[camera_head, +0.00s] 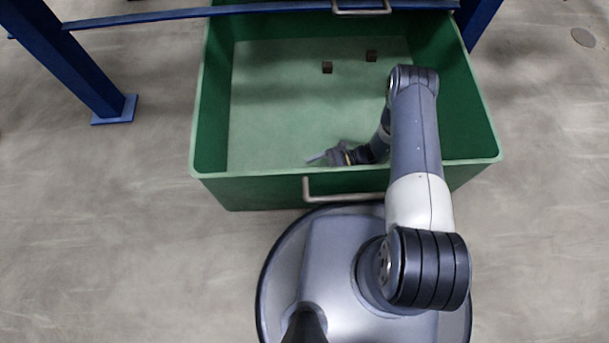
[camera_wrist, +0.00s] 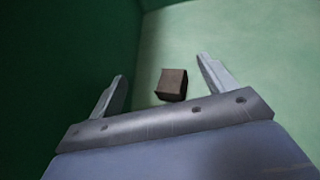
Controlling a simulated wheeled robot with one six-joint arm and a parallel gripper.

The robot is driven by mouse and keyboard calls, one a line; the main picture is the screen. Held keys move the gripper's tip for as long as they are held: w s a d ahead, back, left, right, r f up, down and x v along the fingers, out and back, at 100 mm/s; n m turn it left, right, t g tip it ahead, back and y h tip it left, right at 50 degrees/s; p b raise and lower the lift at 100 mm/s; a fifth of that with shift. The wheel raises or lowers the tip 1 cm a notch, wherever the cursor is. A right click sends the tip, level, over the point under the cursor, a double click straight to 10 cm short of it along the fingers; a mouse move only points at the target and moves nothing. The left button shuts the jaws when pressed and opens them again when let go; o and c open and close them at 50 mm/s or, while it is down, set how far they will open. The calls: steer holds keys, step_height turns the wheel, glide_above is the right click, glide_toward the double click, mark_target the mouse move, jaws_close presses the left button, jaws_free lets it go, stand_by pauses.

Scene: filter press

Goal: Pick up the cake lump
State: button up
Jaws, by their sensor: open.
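A small dark brown cake lump (camera_wrist: 172,85) lies on the pale green floor of the bin in the wrist view, in the gap between my two fingers as seen there. My gripper (camera_wrist: 161,68) is open, with one finger on each side of the lump in the picture and no visible contact. In the head view my gripper (camera_head: 317,159) is low inside the bin by its near wall, pointing left. No lump shows beside it there; the near rim may hide it. Two brown lumps, a left one (camera_head: 327,67) and a right one (camera_head: 371,56), lie farther back.
The green bin (camera_head: 212,178) has upright walls all round and a metal handle (camera_head: 345,196) on its near side. A dark green wall (camera_wrist: 60,60) rises close on the left in the wrist view. Blue frame legs (camera_head: 75,60) stand behind. The bin's middle floor is clear.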

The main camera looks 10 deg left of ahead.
steer(key=a+f+b, duration=0.1)
steer(key=f+b, duration=0.1)
steer(key=s+a+f+b, duration=0.1)
steer(key=a+f+b, duration=0.2)
steer(key=a+f, duration=0.1)
steer(key=shift+s+f+b, duration=0.2)
steer(key=shift+f+b, duration=0.2)
steer(key=shift+a, duration=0.3)
steer(key=shift+c, duration=0.2)
steer(key=c, duration=1.4)
